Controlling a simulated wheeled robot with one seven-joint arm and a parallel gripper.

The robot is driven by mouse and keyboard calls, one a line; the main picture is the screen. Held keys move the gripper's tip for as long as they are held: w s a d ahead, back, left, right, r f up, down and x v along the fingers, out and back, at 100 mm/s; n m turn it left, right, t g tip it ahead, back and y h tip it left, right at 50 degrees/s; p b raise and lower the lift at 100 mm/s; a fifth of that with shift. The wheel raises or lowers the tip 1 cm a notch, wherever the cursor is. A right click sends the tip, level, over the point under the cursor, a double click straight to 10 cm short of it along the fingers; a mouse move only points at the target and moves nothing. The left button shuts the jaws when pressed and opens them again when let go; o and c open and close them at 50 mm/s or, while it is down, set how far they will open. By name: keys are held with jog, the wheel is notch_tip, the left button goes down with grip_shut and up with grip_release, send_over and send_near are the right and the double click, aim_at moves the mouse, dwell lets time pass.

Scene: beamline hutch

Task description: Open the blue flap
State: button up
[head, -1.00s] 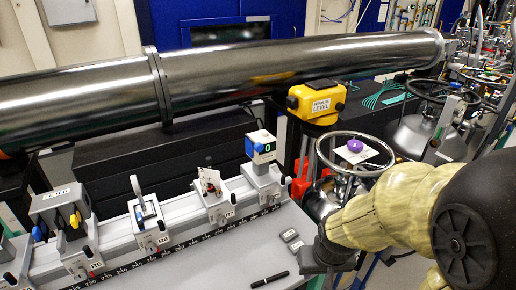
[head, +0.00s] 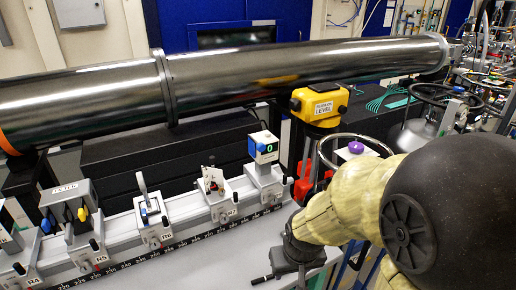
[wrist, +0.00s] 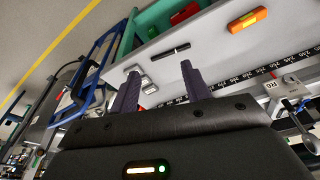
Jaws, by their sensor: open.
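A blue flap-like piece (head: 46,226) shows beside a yellow one (head: 82,214) on the grey labelled box (head: 66,196) at the left of the rail, in the head view. A blue face (head: 252,149) also shows on the white box with a green 0 (head: 266,148) farther right; I cannot tell which is the named flap. My gripper (head: 301,262) hangs over the bench's right end, right of both and apart from them. In the wrist view its two dark fingers (wrist: 160,88) are spread, with nothing between them.
A rail with a black scale (head: 180,246) carries several mounts. A pen (head: 261,280) lies on the bench close to my gripper; it also shows in the wrist view (wrist: 169,53). An orange device (wrist: 247,20) lies there too. A steel pipe (head: 300,64) and yellow level (head: 320,104) stand behind.

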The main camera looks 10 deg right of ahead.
aim_at(262, 148)
jog(key=w+d+r+n+t+y+p, duration=0.1)
jog(key=w+r+n+t+y+p, duration=0.1)
jog(key=w, duration=0.6)
jog(key=w+d+r+n+t+y+p, duration=0.1)
jog(key=w+d+r+n+t+p, duration=0.1)
jog(key=w+r+n+t+p, duration=0.2)
jog(key=w+d+r+n+t+y+p, duration=0.2)
jog(key=w+n+t+p, duration=0.3)
jog(key=w+n+t, duration=0.3)
jog(key=w+r, duration=0.1)
jog(key=w, duration=0.2)
jog(key=shift+w+d+t+y, duration=0.25)
jog(key=shift+w+t+y, duration=0.05)
jog(key=shift+r, duration=0.1)
jog(key=p+x, duration=0.7)
jog(key=x, duration=0.9)
jog(key=shift+w+p, duration=0.25)
jog(key=shift+p, duration=0.05)
jog(key=shift+w+a, duration=0.2)
jog(key=shift+w, duration=0.25)
